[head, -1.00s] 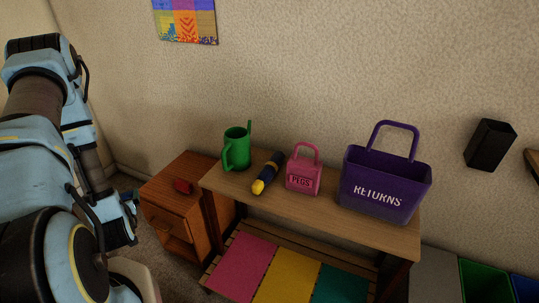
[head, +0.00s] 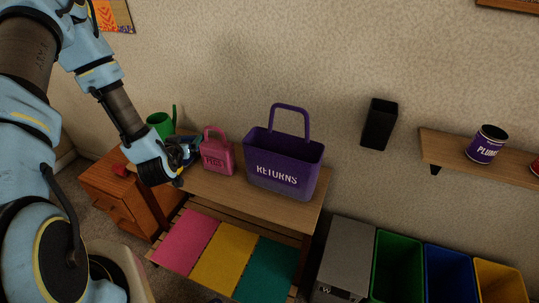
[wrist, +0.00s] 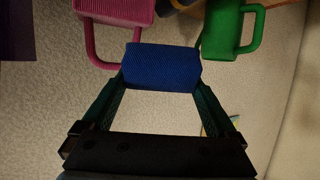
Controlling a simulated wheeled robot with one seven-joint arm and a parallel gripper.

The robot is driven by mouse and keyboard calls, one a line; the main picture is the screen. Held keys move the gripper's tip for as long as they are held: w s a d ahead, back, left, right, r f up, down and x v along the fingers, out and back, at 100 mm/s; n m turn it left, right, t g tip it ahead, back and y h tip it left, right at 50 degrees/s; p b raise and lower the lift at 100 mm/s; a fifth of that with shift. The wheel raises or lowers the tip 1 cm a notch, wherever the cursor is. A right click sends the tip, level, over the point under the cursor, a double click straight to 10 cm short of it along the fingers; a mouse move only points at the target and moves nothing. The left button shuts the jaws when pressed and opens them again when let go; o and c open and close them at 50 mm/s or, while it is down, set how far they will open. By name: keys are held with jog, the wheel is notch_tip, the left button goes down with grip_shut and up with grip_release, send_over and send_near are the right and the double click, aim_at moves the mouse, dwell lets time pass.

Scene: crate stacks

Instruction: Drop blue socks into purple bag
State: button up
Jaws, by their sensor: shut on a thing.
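The purple bag (head: 285,165), marked RETURNS, stands upright on the wooden table with its handle up and its top open. A dark purple patch at the left edge of the wrist view (wrist: 15,30) looks like part of it. My gripper (head: 184,150) is above the left part of the table, left of the pink bag and apart from the purple bag. In the wrist view the fingers are shut on the blue socks (wrist: 162,67), a ribbed blue bundle held between the fingertips. In the head view the socks are hard to make out at the gripper.
A pink PEGS bag (head: 216,157) stands between my gripper and the purple bag. A black wall holder (head: 379,124) and a shelf (head: 475,150) are to the right. Coloured bins stand at the lower right.

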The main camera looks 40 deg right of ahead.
jog(key=s+d+r+m+g+h+p, duration=0.3)
jog(key=s+d+r+m+g, duration=0.15)
jog(key=s+d+r, duration=0.65)
jog(key=s+d+r+m+g+h+p, duration=0.25)
jog(key=s+d+r+m+g, duration=0.2)
jog(key=s+d+r, duration=0.65)
jog(key=shift+t, duration=0.3)
jog(key=shift+w+d+f+b, duration=0.4)
jog(key=shift+f+b, duration=0.25)
jog(key=shift+f, duration=0.95)
jog(key=shift+w+d+f+b, duration=0.4)
jog(key=shift+f+b, duration=0.2)
jog(key=shift+f, duration=1.05)
jog(key=shift+w+d+f+b, duration=0.3)
jog(key=shift+d+f+b, duration=0.25)
jog(key=shift+f, duration=1.05)
jog(key=shift+a, duration=0.1)
jog(key=o, duration=1)
jog(key=shift+c, duration=0.2)
jog(key=shift+a, duration=0.1)
jog(key=b+v, duration=0.2)
jog(key=v, duration=0.8)
jog(key=shift+a, duration=0.35)
jog(key=shift+r, duration=0.1)
